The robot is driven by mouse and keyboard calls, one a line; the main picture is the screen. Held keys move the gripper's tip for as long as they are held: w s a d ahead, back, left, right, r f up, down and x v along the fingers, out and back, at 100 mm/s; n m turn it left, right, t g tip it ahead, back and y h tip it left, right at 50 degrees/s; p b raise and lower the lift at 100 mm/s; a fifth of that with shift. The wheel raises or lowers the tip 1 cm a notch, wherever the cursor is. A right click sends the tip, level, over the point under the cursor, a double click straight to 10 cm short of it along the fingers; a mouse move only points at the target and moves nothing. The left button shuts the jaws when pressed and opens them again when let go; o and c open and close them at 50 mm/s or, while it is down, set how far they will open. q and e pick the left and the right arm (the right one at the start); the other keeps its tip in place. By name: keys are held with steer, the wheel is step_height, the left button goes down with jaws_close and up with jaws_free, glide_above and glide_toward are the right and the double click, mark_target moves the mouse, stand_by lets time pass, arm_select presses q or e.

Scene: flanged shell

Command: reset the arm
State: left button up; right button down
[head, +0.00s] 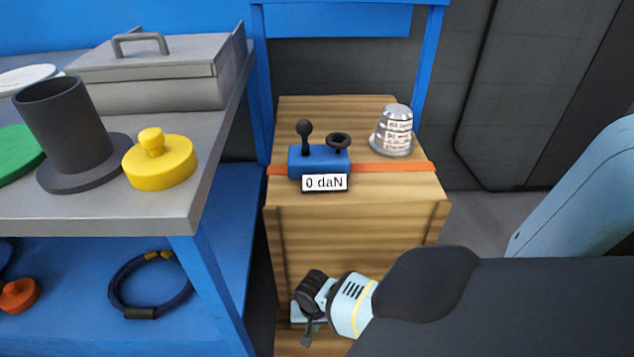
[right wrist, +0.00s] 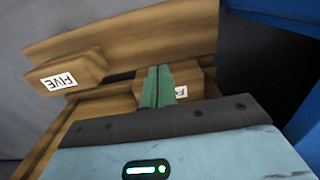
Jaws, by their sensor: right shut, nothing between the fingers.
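My right arm comes in from the lower right in the head view. Its gripper (head: 307,338) hangs in front of the wooden crate (head: 350,235), below the crate's top. In the right wrist view the green fingers (right wrist: 158,86) are pressed together with nothing between them. Beyond them are wooden blocks, one labelled FIVE (right wrist: 70,75), and a second label partly hidden by the fingers. I cannot tell whether the fingers touch the wood. My left gripper is out of view.
On the crate stand a blue device (head: 318,160) reading "0 daN", an orange strap (head: 415,167) and a silver labelled shell (head: 395,130). The grey bench (head: 110,215) at left holds a dark flanged cylinder (head: 65,125), a yellow knobbed lid (head: 160,165) and a grey box (head: 150,70).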

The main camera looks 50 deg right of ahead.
steer(key=shift+r, duration=0.4)
